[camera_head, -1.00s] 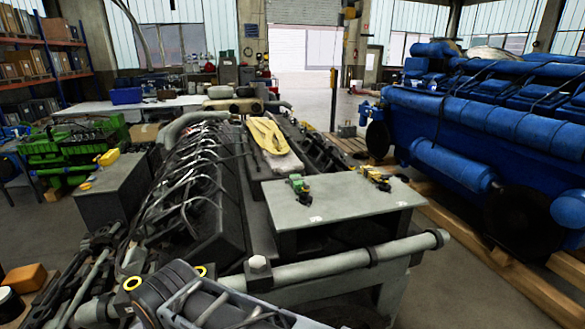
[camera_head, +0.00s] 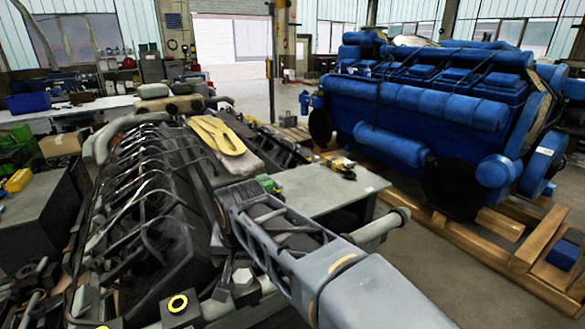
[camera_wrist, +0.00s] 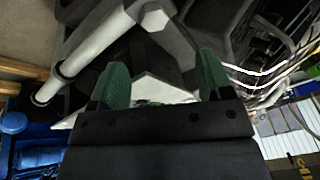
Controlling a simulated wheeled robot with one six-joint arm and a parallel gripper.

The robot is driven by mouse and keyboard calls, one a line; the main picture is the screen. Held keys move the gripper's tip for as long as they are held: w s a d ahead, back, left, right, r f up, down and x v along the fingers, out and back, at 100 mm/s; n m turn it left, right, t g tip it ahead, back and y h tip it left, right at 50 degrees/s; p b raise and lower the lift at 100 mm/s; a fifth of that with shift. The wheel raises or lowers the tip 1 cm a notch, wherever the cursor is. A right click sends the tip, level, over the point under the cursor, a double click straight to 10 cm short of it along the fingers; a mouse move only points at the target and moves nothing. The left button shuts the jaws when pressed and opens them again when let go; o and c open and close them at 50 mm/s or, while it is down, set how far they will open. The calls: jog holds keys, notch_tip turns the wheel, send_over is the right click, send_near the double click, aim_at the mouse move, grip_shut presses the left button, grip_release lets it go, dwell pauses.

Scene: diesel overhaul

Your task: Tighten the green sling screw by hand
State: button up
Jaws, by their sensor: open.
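A small bit of green shows low between the fingers, mostly hidden by the gripper body. I cannot tell whether the fingers touch anything.
A yellow fitting (camera_head: 342,168) sits further right on the table top. A folded yellow sling (camera_head: 218,136) lies behind. The dark engine with pipes (camera_head: 140,200) is to the left, a grey pipe (camera_head: 382,228) in front. A blue engine (camera_head: 430,110) stands on wooden beams at right.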

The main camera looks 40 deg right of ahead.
jog(key=w+d+r+m+g+p, duration=0.1)
jog(key=w+d+r+m, duration=0.4)
jog(key=w+m, duration=0.3)
jog(key=m+g+p, duration=0.3)
jog(key=m, duration=2)
send_near(278, 182)
notch_tip(278, 182, down, 5)
jog(key=shift+s+f, duration=0.1)
jog(key=shift+f, duration=0.15)
jog(key=shift+d, duration=0.1)
jog(key=shift+n, duration=0.6)
jog(key=n, duration=0.7)
jog(key=shift+n, duration=0.4)
jog(key=n, duration=1.6)
jog(key=shift+n, duration=0.3)
jog(key=n, duration=0.9)
jog(key=shift+n, duration=0.3)
jog(key=shift+f+b, duration=1.65)
jog(key=shift+f, duration=0.9)
